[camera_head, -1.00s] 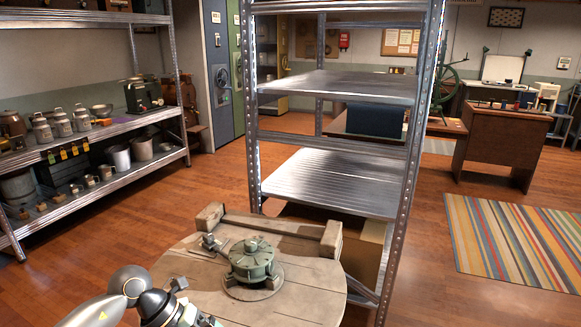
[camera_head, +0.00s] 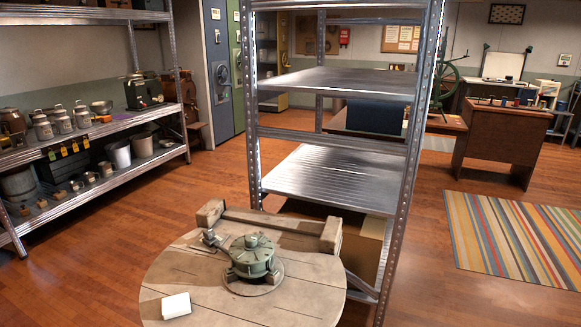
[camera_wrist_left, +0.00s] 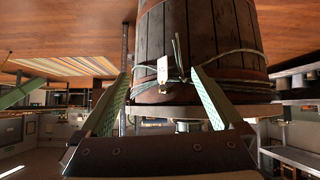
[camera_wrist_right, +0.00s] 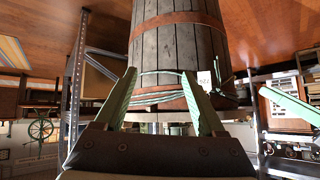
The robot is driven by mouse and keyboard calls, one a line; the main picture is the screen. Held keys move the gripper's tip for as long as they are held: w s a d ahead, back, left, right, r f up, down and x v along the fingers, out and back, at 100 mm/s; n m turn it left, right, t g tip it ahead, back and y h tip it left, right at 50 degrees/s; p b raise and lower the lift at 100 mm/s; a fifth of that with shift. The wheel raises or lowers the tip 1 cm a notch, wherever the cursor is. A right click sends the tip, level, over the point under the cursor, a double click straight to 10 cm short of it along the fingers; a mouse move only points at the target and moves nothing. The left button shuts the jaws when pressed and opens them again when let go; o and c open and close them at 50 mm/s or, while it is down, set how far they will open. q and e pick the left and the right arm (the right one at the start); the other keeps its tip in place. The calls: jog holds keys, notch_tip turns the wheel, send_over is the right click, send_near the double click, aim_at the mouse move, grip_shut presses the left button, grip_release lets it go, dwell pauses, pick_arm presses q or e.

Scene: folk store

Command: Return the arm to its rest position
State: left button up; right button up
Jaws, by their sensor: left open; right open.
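My left gripper (camera_wrist_left: 160,76) shows in the left wrist view, its two green fingers spread apart with nothing held between them. My right gripper (camera_wrist_right: 159,73) shows in the right wrist view, also spread and empty. Both wrist views look upside down toward a wooden barrel, seen in the left wrist view (camera_wrist_left: 192,40) and the right wrist view (camera_wrist_right: 175,50). Neither arm shows in the head view. There a small white block (camera_head: 176,305) lies on the near left of a round wooden top (camera_head: 200,280).
A green metal device (camera_head: 251,257) sits in the middle of the round top, with a wooden beam (camera_head: 285,231) behind it. A metal shelf rack (camera_head: 330,180) stands just beyond. Loaded shelves (camera_head: 100,175) line the left. A striped rug (camera_head: 515,240) lies on open floor at right.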

pick_arm(q)
jog(key=s+a+r+n+y+p, duration=0.1)
jog(key=s+a+r+p, duration=0.2)
jog(key=r+p, duration=0.5)
jog(key=p, duration=0.4)
jog(key=shift+a+r+g+p, duration=0.15)
jog(key=shift+r+g+p, duration=0.15)
jog(key=shift+r+p, duration=0.1)
pick_arm(e)
jog(key=s+d+r, duration=0.1)
jog(key=d+r, duration=0.2)
jog(key=r, duration=0.6)
jog(key=shift+s+d+r+m+h, duration=0.3)
jog(key=shift+s+r+h, duration=0.05)
jog(key=shift+h, duration=0.05)
